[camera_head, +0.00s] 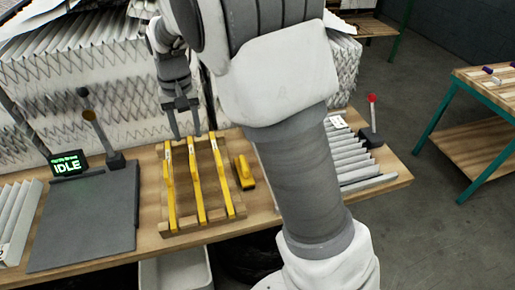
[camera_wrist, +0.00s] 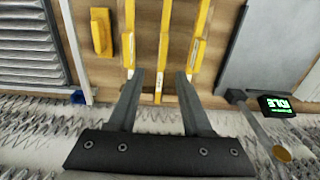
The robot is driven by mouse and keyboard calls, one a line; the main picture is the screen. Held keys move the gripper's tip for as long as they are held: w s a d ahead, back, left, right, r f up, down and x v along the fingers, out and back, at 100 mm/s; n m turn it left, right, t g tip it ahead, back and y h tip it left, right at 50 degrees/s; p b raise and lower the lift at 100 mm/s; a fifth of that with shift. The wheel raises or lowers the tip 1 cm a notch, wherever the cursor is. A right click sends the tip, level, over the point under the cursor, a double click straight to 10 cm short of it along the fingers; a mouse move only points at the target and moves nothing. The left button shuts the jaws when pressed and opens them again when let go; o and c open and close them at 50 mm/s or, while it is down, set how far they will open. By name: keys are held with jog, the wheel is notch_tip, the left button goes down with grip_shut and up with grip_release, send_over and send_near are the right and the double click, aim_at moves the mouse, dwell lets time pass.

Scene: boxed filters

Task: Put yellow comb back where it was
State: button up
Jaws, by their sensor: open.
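Three long yellow bars lie side by side in a wooden rack on the bench: a left one (camera_head: 171,190), a middle one (camera_head: 197,185) and a right one (camera_head: 222,180). They also show in the wrist view, the middle one (camera_wrist: 163,50) between my fingers' lines. A shorter yellow piece (camera_head: 243,172) lies apart, right of the rack; it also shows in the wrist view (camera_wrist: 100,32). I cannot tell which is the yellow comb. My gripper (camera_head: 186,136) is open and empty, fingers pointing down near the far end of the bars. It also shows in the wrist view (camera_wrist: 160,75).
A dark grey plate (camera_head: 85,222) and an IDLE display (camera_head: 68,165) stand left of the rack. Pleated white filters (camera_head: 90,75) stack behind. Grey slatted pieces (camera_head: 350,160) and a red-topped post (camera_head: 371,115) are right. My arm hides part of the bench.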

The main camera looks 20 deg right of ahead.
jog(key=s+d+r+t, duration=0.3)
jog(key=s+d+r, duration=0.6)
jog(key=s+r, duration=0.25)
jog(key=s+d+t, duration=0.2)
jog(key=s+d, duration=0.2)
jog(key=s, duration=0.8)
jog(key=shift+s+d+f, duration=0.15)
jog(key=shift+s+f, duration=0.1)
jog(key=shift+s, duration=0.1)
jog(key=shift+d, duration=0.1)
